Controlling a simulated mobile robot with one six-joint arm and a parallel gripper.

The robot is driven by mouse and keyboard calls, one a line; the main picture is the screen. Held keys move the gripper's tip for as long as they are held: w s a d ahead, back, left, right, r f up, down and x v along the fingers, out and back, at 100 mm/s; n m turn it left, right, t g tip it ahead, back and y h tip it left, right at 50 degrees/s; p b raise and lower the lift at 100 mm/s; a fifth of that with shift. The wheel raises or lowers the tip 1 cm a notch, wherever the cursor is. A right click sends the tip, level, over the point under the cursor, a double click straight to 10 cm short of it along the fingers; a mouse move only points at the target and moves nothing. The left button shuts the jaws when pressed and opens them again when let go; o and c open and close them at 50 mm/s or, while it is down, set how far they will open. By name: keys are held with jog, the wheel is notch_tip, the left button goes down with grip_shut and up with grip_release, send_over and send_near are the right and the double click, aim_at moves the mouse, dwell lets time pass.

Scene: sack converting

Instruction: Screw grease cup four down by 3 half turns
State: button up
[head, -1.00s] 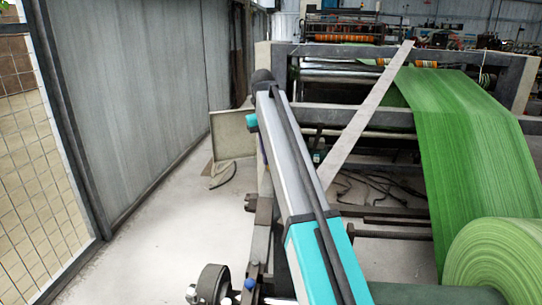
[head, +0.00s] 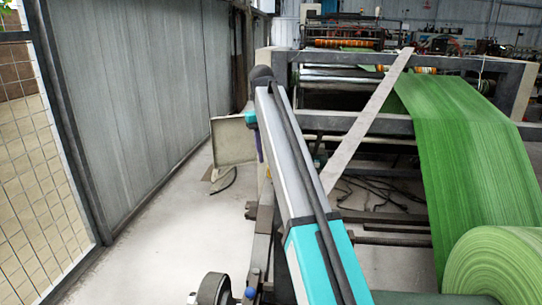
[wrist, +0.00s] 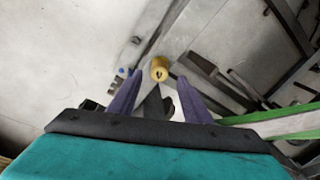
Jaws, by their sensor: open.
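A round yellow cap (wrist: 159,68), which looks like a grease cup, shows in the wrist view beyond the fingertips and between their lines. A small dark mark is on its face. No number can be read, so I cannot tell which cup it is. My gripper (wrist: 161,80) is open, its two purple fingers apart on either side of the cap's line. I see no contact with the cap. In the head view my arm hides most of the gripper and I cannot make out the cap.
A green woven web (head: 465,150) runs down to a large green roll (head: 497,268) at the right. The machine frame (head: 400,124) and a slanting pale bar (head: 365,125) stand beyond my arm. A mesh fence (head: 35,160) bounds the left; the floor (head: 150,250) there is clear.

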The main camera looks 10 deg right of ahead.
notch_tip(320, 180, up, 10)
jog(key=p, duration=0.9)
jog(key=shift+a, duration=0.4)
jog(key=shift+f, duration=0.15)
